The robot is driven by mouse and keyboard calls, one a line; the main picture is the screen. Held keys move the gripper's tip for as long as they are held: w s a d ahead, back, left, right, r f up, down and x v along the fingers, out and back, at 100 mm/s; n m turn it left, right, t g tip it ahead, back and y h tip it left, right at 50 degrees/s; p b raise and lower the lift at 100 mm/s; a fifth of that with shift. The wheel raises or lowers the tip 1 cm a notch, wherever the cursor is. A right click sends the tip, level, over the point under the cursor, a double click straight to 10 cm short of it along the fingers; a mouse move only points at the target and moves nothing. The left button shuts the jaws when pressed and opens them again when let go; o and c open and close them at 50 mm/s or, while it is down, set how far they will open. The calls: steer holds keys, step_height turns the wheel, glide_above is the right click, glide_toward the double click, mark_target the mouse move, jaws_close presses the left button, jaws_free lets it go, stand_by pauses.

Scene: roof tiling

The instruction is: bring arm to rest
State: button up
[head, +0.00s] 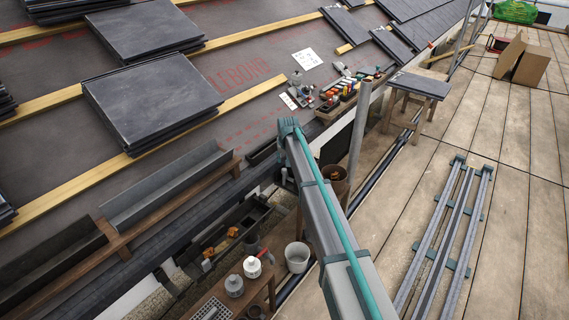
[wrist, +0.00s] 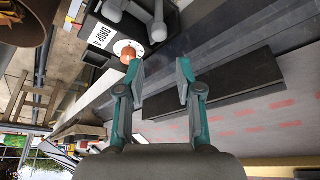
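My gripper (wrist: 160,75) shows in the wrist view with its two teal and grey fingers apart and nothing between them. In the head view my arm reaches up from the bottom edge to the eaves; my gripper is not clearly visible there. Past the fingertips, in the wrist view, a dark tray (wrist: 150,45) holds grey rounded pieces, beside a white label (wrist: 103,36) with "DROP" on it. A round white and orange item (wrist: 127,50) is close to the left fingertip in the picture; I cannot tell the distance.
Slate stacks (head: 152,98) lie on the battened roof at left. A grey gutter (head: 165,185) runs along the eaves. A slate-topped stool (head: 420,84) and long rails (head: 445,235) are on the boards, with free floor at right.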

steer(key=shift+s+r, duration=0.3)
steer(key=shift+r, duration=0.35)
